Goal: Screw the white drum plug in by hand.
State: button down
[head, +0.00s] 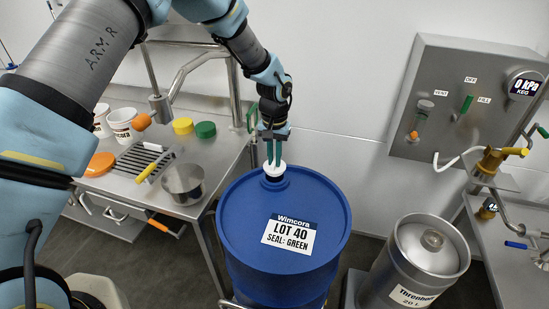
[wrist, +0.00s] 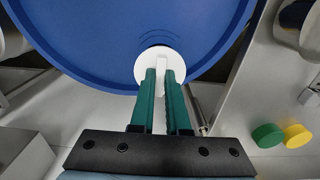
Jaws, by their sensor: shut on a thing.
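The white drum plug (head: 274,170) is at the back edge of the top of the blue drum (head: 240,215). It also shows in the wrist view (wrist: 145,67) as a white disc with a raised bar across it. My gripper (head: 274,155) points down over the plug, and its green fingers are shut on the plug's bar, one on each side, as the wrist view (wrist: 161,85) shows. The drum label reads "Wimcora LOT 40 SEAL: GREEN".
A steel bench at left carries a yellow cap (head: 183,126), a green cap (head: 205,130), a steel pot (head: 184,184), white tubs (head: 122,124) and an orange lid (head: 101,164). A steel keg (head: 428,250) stands right of the drum. A control panel (head: 462,105) hangs on the wall.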

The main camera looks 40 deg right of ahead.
jog(key=shift+f+b, duration=0.3)
jog(key=shift+f, duration=0.05)
dwell(0.3)
jog(key=shift+f+b, duration=1.05)
jog(key=shift+f, duration=0.35)
jog(key=c, duration=0.8)
grip_release()
jog(key=shift+r+p, duration=1.7)
jog(key=shift+r, duration=1.35)
jog(key=shift+s, duration=0.15)
